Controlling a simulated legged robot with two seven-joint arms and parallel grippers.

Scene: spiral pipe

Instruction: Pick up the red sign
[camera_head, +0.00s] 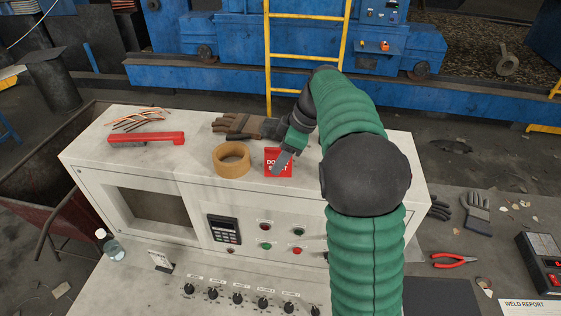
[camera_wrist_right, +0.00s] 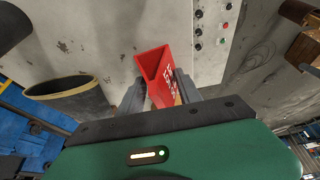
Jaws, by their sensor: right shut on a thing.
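The red sign (camera_head: 278,155) with white lettering is upright near the front edge of the white cabinet's top (camera_head: 190,155). My right gripper (camera_head: 282,161) reaches it from above right and covers part of its lettering. In the right wrist view the red sign (camera_wrist_right: 153,62) is an open, folded wedge between the two fingers of my right gripper (camera_wrist_right: 160,88), which is shut on it. I cannot tell whether its base still touches the cabinet. My left gripper is not in view.
A brown tape roll (camera_head: 232,160) lies close to the left of the sign. Work gloves (camera_head: 245,126) lie behind it. A red-handled brush (camera_head: 147,139) and copper-coloured rods (camera_head: 138,119) lie farther left. Red pliers (camera_head: 455,261) lie at right.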

